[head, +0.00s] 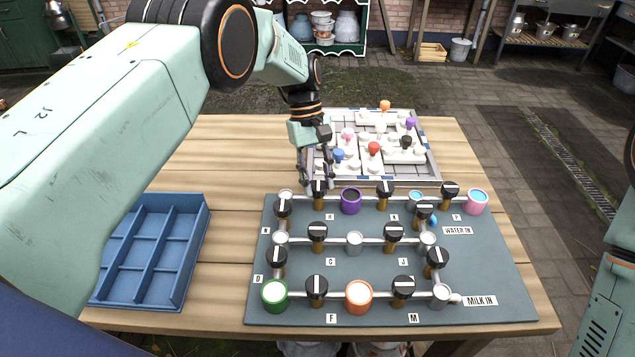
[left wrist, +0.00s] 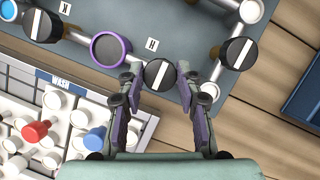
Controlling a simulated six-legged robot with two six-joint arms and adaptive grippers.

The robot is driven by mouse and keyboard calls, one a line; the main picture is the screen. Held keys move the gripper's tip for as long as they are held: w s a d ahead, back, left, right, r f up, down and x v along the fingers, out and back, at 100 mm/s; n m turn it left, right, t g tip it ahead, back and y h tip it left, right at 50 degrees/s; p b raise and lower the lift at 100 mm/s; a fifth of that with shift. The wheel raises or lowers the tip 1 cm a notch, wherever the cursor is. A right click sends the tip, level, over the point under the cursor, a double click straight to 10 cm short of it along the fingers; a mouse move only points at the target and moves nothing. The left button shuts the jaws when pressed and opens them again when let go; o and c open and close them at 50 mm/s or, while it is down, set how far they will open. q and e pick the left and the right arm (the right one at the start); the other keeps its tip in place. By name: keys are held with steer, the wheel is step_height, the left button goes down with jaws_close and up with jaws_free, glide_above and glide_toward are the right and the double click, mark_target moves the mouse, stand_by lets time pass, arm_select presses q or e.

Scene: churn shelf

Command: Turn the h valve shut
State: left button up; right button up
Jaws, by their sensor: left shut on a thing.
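The h valve (head: 319,188) is a black round knob with a white stripe, on the back pipe of the grey board (head: 490,275). Its "H" label lies just in front of it. In the left wrist view the h valve (left wrist: 160,74) sits between my fingertips, its stripe slanting across the pipe's line. My left gripper (head: 317,184) reaches down from behind and is shut on the knob; its fingers also show in the left wrist view (left wrist: 160,70), one on each side. The fingers partly cover the knob in the head view. My right gripper is not in view.
A purple-rimmed cup (head: 351,201) stands just right of the h valve, and another valve (head: 283,206) is close on its left. A tray of white parts with coloured knobs (head: 432,160) lies behind the board. A blue divided tray (head: 195,250) is at the left.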

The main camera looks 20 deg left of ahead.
arm_select(q)
steer(key=shift+m, duration=0.3)
steer(key=o, duration=1.1)
steer(key=shift+o, duration=0.2)
steer(key=v, duration=1.2)
steer(key=shift+w, duration=0.15)
